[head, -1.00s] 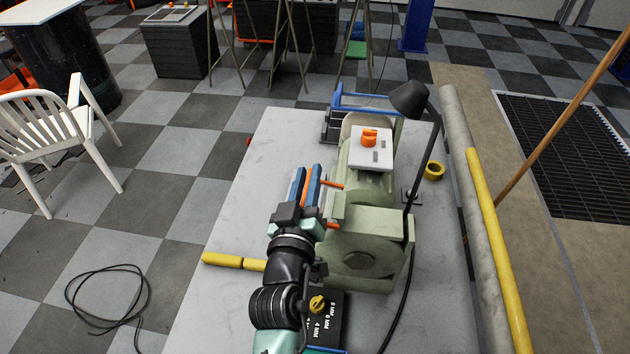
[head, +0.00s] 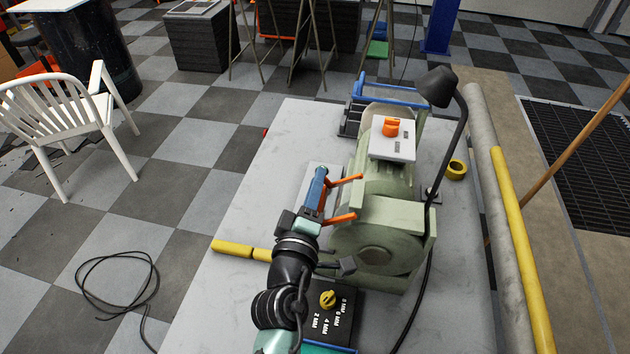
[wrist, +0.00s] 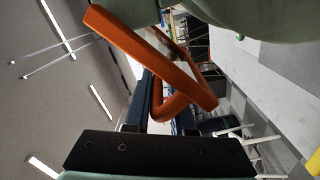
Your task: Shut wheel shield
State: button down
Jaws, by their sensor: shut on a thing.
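The green bench grinder (head: 378,235) stands on the pale table, with a grey control box and an orange knob (head: 391,127) on top. Two orange bars (head: 342,219) of the wheel shield reach left from the grinder to my gripper (head: 320,175). A pale panel (head: 307,192), apparently the shield's, shows partly behind the gripper. My gripper, with blue fingers, is shut on the orange handle; the wrist view shows this orange loop (wrist: 185,105) running between the fingers. The fingers hide part of the handle and the panel in the head view.
A black lamp (head: 438,86) and a yellow tape roll (head: 456,170) are right of the grinder. A yellow-handled tool (head: 232,247) lies left of my arm. A black plate with a yellow knob (head: 327,299) is in front.

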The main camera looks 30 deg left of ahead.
jog(key=shift+w+d+f+n, duration=0.15)
jog(key=shift+d+n, duration=0.15)
jog(key=shift+d, duration=0.05)
dwell(0.3)
jog(key=c, duration=0.9)
grip_release()
jog(key=shift+d, duration=0.1)
jog(key=b+v, duration=0.3)
jog(key=v, duration=1)
